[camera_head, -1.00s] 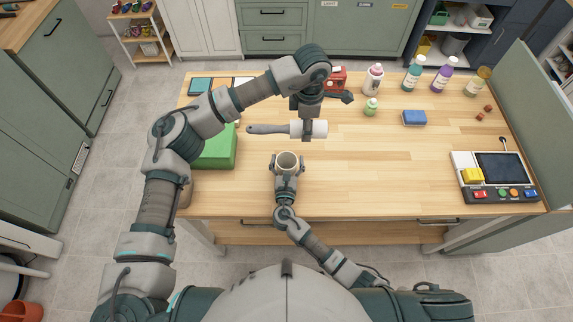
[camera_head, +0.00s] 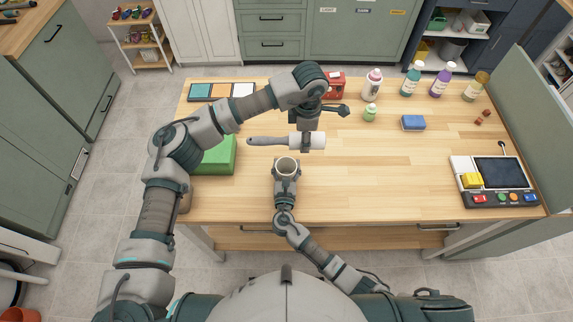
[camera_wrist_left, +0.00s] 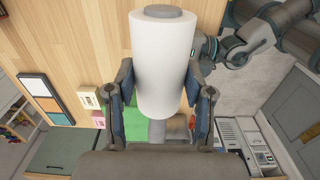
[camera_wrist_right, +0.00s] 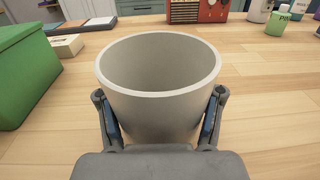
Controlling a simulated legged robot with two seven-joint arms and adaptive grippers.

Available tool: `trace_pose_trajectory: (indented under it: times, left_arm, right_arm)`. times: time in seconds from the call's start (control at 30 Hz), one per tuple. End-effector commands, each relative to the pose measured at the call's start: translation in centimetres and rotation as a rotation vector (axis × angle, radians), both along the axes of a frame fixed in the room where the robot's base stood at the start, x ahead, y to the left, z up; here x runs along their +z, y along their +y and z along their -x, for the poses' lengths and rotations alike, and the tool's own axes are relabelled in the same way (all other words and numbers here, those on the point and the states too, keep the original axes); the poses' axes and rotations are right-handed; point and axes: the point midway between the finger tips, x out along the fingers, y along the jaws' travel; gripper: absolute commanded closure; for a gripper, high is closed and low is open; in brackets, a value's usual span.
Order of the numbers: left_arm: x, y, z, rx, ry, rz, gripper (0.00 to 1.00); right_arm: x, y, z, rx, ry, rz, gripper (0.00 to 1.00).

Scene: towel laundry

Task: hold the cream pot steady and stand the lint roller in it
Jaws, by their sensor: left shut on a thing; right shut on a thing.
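The cream pot (camera_head: 287,164) stands upright on the wooden table near its front middle. My right gripper (camera_head: 287,178) is shut on it from the front; in the right wrist view the pot (camera_wrist_right: 158,85) sits between both fingers and its visible inside is empty. The lint roller (camera_head: 285,141) lies level in the air behind the pot, grey handle to the left and white roll to the right. My left gripper (camera_head: 307,143) is shut on the white roll from above. In the left wrist view the roll (camera_wrist_left: 163,60) is between the fingers; most of the handle is hidden.
A green box (camera_head: 214,155) is left of the pot. Bottles (camera_head: 411,78), a red box (camera_head: 334,85) and a blue sponge (camera_head: 413,123) stand toward the back. A control panel (camera_head: 497,178) is at the right. The table right of the pot is clear.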

Motion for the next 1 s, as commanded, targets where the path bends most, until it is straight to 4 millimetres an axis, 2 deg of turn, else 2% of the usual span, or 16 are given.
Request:
trace_pose_trajectory:
  times: [1.0]
  left_arm:
    - [-7.2,0.0,0.0,0.001,0.001,0.000,0.98]
  right_arm:
    - [-0.1,0.0,0.0,-0.001,0.001,0.001,0.73]
